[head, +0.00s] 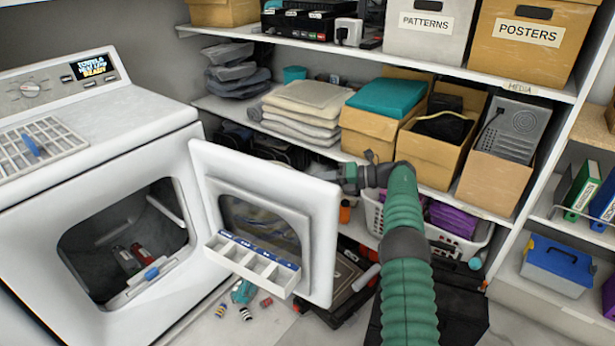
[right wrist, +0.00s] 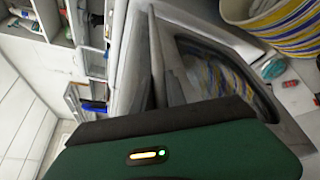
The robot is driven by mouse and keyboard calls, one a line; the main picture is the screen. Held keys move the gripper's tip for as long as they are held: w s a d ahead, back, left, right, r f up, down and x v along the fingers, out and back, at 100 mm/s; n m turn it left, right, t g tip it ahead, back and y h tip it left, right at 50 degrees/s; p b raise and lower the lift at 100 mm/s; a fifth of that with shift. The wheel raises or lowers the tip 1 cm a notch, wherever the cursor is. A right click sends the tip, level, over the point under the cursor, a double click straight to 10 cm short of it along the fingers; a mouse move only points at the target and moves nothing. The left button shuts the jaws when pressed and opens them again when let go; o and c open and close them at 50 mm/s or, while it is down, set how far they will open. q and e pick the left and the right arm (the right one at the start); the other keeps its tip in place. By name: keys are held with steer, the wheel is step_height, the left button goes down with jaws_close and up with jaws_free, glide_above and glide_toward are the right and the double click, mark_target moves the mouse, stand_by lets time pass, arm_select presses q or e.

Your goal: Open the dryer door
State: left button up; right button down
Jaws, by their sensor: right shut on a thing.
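The white dryer (head: 110,150) stands at the left. Its dark drum opening is exposed, with a red can-like item and a dark one inside. The dryer door (head: 325,230) is swung well out to the right of the opening. It has a dark window and a white divided tray on its inner face. My right gripper (head: 347,179) is shut on the door's outer right edge; its fingertips are partly hidden by the door. In the right wrist view the door's frame and window (right wrist: 205,75) show just beyond my green gripper body. My left gripper is in neither view.
A black case (head: 350,285) lies on the floor behind the door. Several small spools and bottles lie below the door. A blue toolbox (head: 560,265) sits at the right.

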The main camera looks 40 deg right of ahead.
steer(key=shift+a+f, duration=0.15)
steer(key=shift+a, duration=0.1)
steer(key=c, duration=1.6)
jaws_free()
steer(key=shift+c, duration=0.2)
steer(key=shift+w+d+f, duration=0.1)
steer(key=shift+f, duration=0.05)
steer(key=shift+r, duration=0.2)
steer(key=shift+d, duration=0.15)
steer(key=p+v, duration=0.4)
steer(key=v, duration=0.7)
steer(key=shift+s+d, duration=0.25)
steer(key=shift+s, duration=0.1)
